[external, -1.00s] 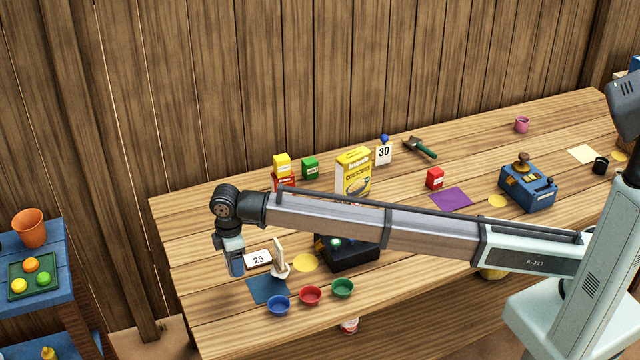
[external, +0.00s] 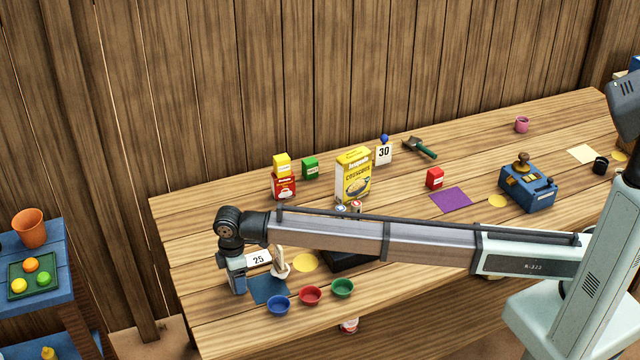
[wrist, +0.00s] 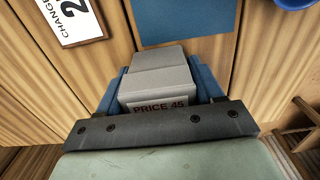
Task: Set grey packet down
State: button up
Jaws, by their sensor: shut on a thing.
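The grey packet (wrist: 160,82) sits between the blue fingers of my gripper (wrist: 165,88) in the wrist view, with "PRICE 45" printed on its near face. In the external view my gripper (external: 238,280) points down at the table's left end, beside the left edge of the dark blue mat (external: 270,289). The packet is hidden there behind the gripper. The mat also shows ahead of the packet in the wrist view (wrist: 184,22). I cannot tell whether the packet touches the table.
A "25" card (external: 258,258) and a white hooked object (external: 280,263) stand close behind the mat. Blue (external: 278,305), red (external: 311,295) and green (external: 343,288) bowls line the front. The table's left edge (external: 180,300) is near my gripper.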

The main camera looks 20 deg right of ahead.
jog(key=o, duration=1.1)
jog(key=shift+o, duration=0.2)
notch_tip(320, 180, up, 12)
jog(key=shift+r, duration=0.15)
